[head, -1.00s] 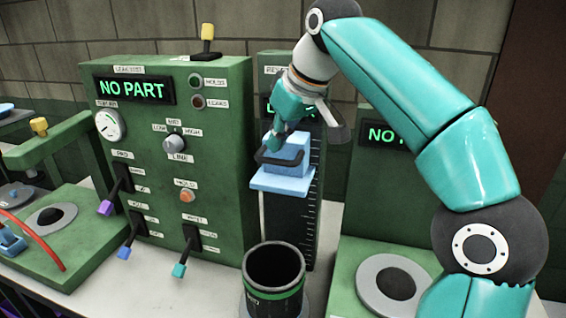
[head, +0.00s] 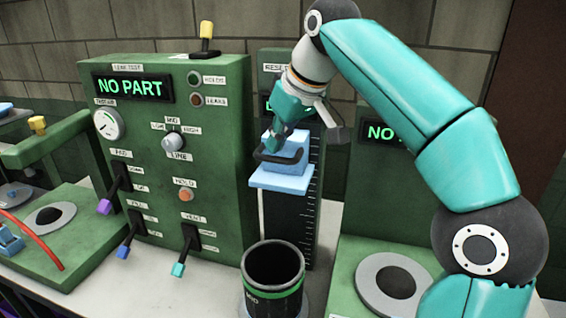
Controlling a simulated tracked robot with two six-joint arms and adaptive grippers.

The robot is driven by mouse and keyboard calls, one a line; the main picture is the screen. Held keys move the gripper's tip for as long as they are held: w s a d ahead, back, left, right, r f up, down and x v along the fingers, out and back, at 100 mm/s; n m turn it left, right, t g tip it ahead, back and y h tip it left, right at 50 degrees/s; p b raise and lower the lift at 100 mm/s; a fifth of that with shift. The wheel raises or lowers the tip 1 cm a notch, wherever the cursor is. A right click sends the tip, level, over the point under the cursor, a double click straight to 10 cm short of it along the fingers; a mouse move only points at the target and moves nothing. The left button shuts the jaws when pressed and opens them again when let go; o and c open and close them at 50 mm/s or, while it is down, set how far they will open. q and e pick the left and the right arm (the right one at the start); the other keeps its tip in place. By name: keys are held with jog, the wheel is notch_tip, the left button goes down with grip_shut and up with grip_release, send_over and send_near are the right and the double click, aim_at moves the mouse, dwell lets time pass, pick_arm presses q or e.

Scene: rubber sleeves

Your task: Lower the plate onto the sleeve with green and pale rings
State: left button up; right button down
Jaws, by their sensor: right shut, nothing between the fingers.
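The plate (head: 281,181) is light blue and hangs level on the front of a dark upright column with a scale. A blue block with a dark handle (head: 284,152) sits on top of it. Below stands the sleeve (head: 274,275), an upright black open-topped cylinder with a green band and a pale marking low on its side. A clear gap separates plate and sleeve. My right gripper (head: 279,144) is shut at the block's handle, its fingertips partly hidden against it; it grips nothing. My left gripper is out of view.
A green panel (head: 175,100) reading "NO PART", with knobs and levers, stands left of the column. A green station with a round grey disc (head: 389,285) is at right. Another green fixture (head: 45,235) with a red hose stands at left.

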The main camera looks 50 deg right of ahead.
aim_at(277, 185)
notch_tip(277, 185, down, 18)
jog(key=b, duration=1.4)
dwell(1.0)
dwell(0.3)
notch_tip(277, 185, up, 8)
jog(key=p, duration=0.7)
jog(key=shift+p, duration=0.35)
jog(key=shift+r, duration=0.1)
